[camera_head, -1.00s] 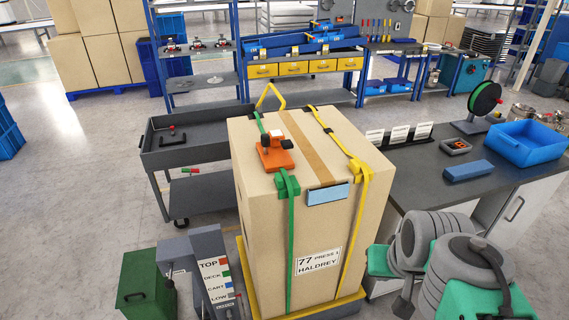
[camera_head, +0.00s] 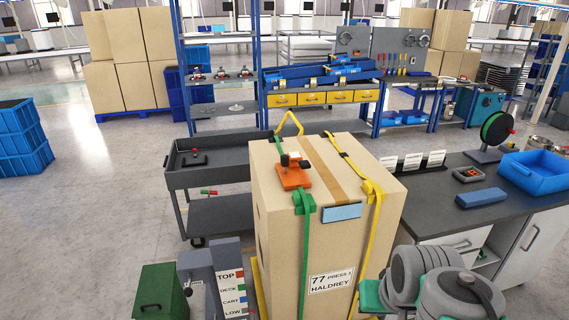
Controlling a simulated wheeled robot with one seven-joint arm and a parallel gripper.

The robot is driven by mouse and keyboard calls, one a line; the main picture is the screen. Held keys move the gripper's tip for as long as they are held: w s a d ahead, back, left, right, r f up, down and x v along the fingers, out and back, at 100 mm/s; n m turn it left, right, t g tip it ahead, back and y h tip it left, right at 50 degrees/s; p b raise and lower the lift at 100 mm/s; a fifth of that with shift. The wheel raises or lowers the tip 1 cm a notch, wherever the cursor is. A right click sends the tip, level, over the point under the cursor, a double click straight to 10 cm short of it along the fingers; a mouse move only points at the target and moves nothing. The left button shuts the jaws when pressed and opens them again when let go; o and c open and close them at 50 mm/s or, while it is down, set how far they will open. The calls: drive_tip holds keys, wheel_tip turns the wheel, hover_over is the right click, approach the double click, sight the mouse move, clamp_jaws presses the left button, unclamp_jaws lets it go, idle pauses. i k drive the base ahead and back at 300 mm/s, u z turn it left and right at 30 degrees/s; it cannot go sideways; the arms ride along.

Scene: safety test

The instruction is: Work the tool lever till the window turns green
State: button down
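An orange strap tool (camera_head: 294,178) with dark parts sits on top of a tall cardboard box (camera_head: 275,235), on the green strap (camera_head: 305,240). A dark knob-like part stands up at its far end; I cannot make out which part is the lever. No green window can be made out on the tool at this size. A light blue plate (camera_head: 342,212) is on the box's upper front edge. My grey and green arm links fill the lower right, beside the box. My gripper's fingertips do not show.
A yellow strap (camera_head: 372,235) also runs over the box. A grey cart (camera_head: 212,165) stands behind left, and a dark bench (camera_head: 430,205) with a blue bin (camera_head: 536,172) at right. A green box (camera_head: 161,292) is at front left.

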sight(304, 165)
drive_tip(key=u, duration=1.1)
drive_tip(key=i, duration=0.5)
